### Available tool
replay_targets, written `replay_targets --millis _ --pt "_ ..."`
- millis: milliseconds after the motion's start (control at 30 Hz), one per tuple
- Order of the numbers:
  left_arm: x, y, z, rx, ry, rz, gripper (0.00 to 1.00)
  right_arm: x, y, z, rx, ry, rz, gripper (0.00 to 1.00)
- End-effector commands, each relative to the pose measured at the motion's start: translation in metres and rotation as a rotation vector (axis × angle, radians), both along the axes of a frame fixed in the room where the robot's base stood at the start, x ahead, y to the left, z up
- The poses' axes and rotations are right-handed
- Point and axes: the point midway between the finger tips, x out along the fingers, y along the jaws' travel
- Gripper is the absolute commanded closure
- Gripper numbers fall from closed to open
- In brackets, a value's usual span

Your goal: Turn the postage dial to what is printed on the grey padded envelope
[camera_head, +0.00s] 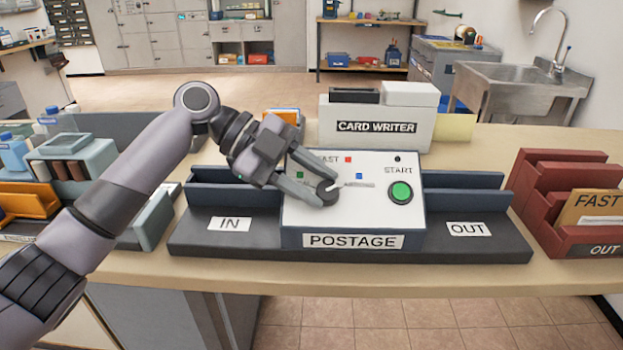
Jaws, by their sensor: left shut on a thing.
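The postage machine (353,241) stands on the counter with a white sloped panel. My left gripper (325,193) reaches in from the left and is shut on the dark round postage dial (328,199), which its fingers partly cover. A pale pointer extends from the dial toward the right. Green (300,175), red (348,159) and blue (358,176) squares mark the panel around it. Only part of the lettering reads, ending in "AST" by the red square. A green START button (400,192) is at the right. I cannot make out a grey padded envelope. My right gripper is not in view.
The dark IN tray (198,246) and OUT tray (485,250) flank the panel. The card writer (375,130) stands behind. A red OUT rack (540,215) holds a tan FAST envelope (592,208). Bottles and holders crowd the left counter.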

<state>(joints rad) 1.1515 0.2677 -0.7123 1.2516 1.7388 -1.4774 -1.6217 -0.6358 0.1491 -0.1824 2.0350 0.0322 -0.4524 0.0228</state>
Motion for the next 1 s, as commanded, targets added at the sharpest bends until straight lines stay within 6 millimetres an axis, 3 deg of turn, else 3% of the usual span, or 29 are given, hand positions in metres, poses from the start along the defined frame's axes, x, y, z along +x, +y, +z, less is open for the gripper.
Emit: replay_targets --millis 33,67,100,133,467,800,1000 --pt "0.0 0.0 -0.001 0.003 -0.003 0.001 0.94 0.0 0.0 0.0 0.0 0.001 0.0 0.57" --pt "0.0 0.0 -0.001 0.003 -0.003 0.001 0.57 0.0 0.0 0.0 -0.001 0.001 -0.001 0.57" --pt "0.0 0.0 -0.001 0.003 -0.003 0.001 0.44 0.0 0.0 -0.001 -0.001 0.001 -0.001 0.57" --pt "0.0 0.0 -0.001 0.003 -0.002 0.001 0.38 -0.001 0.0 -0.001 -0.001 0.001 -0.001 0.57" --pt "0.001 0.003 0.001 0.001 -0.001 0.002 0.38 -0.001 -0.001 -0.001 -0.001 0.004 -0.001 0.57" --pt "0.008 0.045 0.028 0.001 -0.003 0.004 0.38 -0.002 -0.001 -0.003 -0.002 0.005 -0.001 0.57" --pt "0.009 0.059 0.037 0.002 -0.003 0.001 0.38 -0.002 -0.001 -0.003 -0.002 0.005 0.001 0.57"
